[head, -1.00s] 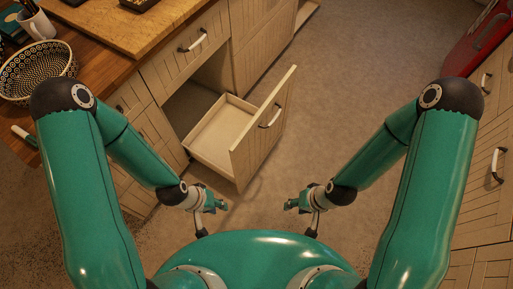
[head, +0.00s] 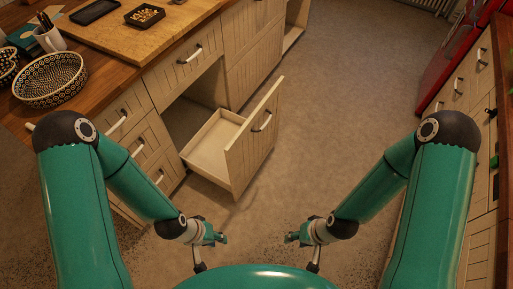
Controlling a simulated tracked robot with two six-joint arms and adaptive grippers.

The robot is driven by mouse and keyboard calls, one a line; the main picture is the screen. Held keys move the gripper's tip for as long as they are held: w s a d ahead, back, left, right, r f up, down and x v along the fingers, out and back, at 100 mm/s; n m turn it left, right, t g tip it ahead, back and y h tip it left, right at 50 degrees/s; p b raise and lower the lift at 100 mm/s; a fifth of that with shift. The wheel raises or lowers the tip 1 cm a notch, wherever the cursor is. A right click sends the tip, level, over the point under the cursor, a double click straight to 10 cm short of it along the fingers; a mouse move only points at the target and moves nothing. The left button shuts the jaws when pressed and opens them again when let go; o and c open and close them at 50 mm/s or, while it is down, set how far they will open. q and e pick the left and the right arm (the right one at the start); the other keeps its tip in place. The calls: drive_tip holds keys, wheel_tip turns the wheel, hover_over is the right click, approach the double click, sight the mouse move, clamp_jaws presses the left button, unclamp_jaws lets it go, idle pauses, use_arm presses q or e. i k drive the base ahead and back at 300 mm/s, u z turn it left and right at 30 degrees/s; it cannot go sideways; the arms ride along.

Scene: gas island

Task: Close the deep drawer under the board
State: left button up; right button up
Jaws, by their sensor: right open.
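The deep drawer (head: 212,143) stands pulled out of the wooden cabinet, below a shut upper drawer (head: 187,65) and the board (head: 137,31) on the counter. Its inside looks empty. Its front panel (head: 247,150) has a dark and pale bar handle (head: 262,122) facing right. My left gripper (head: 222,238) is in front of the drawer, nearer to me and apart from it; its finger gap is too small to make out. My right gripper (head: 290,238) is open and empty, to the right of the left one and apart from the drawer.
The counter holds a patterned bowl (head: 50,80), a pen mug (head: 48,38) and a dark tray (head: 145,15). Cabinets with drawers (head: 456,95) and a red appliance (head: 450,55) line the right side. The floor (head: 340,110) between is clear.

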sight(230, 149)
drive_tip(key=z, duration=0.1)
drive_tip(key=i, duration=0.9)
drive_tip(key=z, duration=0.2)
drive_tip(key=k, duration=0.75)
drive_tip(key=u, duration=0.45)
drive_tip(key=i, duration=1)
